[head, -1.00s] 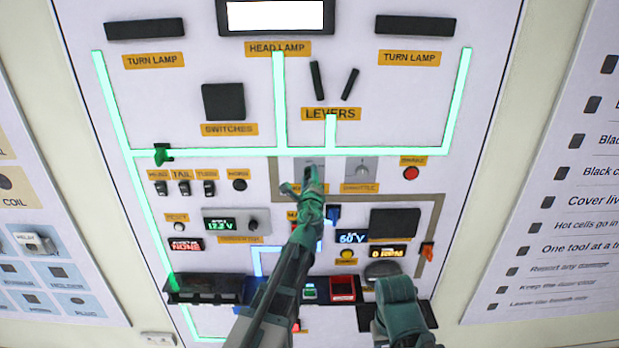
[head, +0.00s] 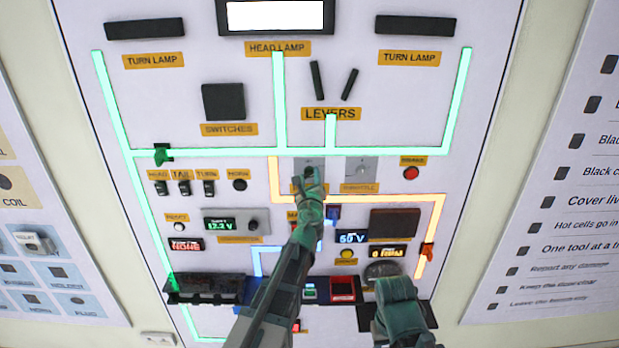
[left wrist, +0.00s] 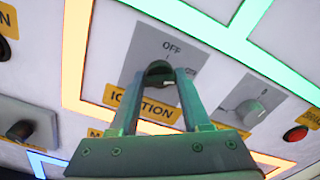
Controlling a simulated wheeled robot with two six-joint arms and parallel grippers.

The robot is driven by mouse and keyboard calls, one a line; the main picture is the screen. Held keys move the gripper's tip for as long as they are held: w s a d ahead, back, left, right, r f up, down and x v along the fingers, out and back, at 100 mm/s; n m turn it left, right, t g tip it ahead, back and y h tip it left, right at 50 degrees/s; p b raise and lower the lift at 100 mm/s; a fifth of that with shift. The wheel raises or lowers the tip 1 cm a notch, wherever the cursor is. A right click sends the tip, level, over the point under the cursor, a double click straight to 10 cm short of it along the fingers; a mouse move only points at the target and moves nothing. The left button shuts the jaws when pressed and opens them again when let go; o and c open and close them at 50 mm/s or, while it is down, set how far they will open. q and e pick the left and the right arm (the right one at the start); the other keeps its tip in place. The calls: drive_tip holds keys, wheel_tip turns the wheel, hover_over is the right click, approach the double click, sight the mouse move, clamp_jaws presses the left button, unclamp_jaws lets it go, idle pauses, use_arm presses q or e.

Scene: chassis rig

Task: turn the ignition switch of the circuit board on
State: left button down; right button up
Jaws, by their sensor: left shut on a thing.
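The ignition switch (left wrist: 161,72) is a dark round knob on a grey plate (left wrist: 147,60) with an OFF mark above it and a yellow IGNITION label (left wrist: 140,104) below. My left gripper (left wrist: 160,80) has its two fingers on either side of the knob and is shut on it. In the head view the left gripper (head: 311,180) reaches up to the grey ignition plate (head: 308,163) and hides most of the knob. A small white mark shows on the knob, partly between the fingers. The circuit board (head: 370,105) stands upright. My right gripper is not seen; only green right arm parts show at lower right.
The throttle knob (head: 361,168) sits right of the ignition, with a red button (head: 411,173) beyond. The orange lever (head: 428,250) is at the right on an orange-lit trace (head: 438,215). Toggle switches (head: 184,188) are at left. Green traces above are lit.

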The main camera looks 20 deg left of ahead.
use_arm(q)
drive_tip(key=shift+c, duration=2.2)
unclamp_jaws()
drive_tip(key=shift+s, duration=0.1)
